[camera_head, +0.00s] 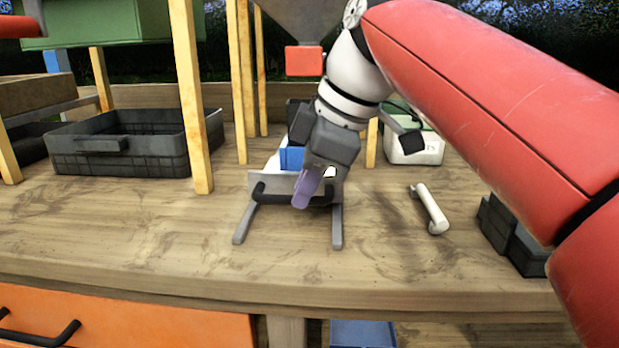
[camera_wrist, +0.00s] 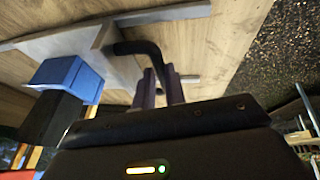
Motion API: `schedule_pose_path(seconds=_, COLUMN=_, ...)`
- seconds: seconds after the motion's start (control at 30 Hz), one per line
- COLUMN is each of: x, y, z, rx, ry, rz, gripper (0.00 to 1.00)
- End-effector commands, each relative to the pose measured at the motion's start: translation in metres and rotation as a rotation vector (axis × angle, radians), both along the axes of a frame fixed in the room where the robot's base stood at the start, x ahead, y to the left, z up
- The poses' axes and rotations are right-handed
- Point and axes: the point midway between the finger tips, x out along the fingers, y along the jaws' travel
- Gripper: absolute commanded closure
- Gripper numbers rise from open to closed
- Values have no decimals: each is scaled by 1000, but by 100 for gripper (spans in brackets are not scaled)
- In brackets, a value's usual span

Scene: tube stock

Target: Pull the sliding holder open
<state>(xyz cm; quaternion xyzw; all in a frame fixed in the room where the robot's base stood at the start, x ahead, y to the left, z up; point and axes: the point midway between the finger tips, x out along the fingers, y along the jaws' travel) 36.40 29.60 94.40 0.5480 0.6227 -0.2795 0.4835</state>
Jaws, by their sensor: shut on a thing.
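The sliding holder (camera_head: 257,181) is a grey tray with a front panel and a dark bar handle (camera_head: 270,197), low on the wooden table. Two grey rails (camera_head: 337,227) stick out in front of it. A blue block (camera_head: 291,157) stands in the holder. My gripper (camera_head: 304,190), with purple fingers, comes down from behind and above and is shut on the handle. In the wrist view the handle (camera_wrist: 138,47) runs in between the fingers (camera_wrist: 162,90), and the blue block (camera_wrist: 68,74) shows at left. My wrist hides much of the holder's inside.
A dark crate (camera_head: 120,165) and wooden posts (camera_head: 190,95) stand at left. A white handle-shaped piece (camera_head: 430,208) lies at right, near dark boxes (camera_head: 515,240). A white container (camera_head: 414,150) stands behind. The tabletop (camera_head: 285,262) in front of the rails is clear to its edge.

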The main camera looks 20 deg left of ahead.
Motion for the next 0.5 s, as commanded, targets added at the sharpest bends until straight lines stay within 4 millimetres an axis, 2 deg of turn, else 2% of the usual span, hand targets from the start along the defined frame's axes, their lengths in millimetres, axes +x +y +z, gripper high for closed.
schedule_pose_path(seconds=0.2, x=-24, y=-6, z=-1, rx=-1, ry=0, rz=0, gripper=100)
schedule_pose_path(seconds=0.5, x=-37, y=-9, z=0, rx=-1, ry=1, rz=0, gripper=100)
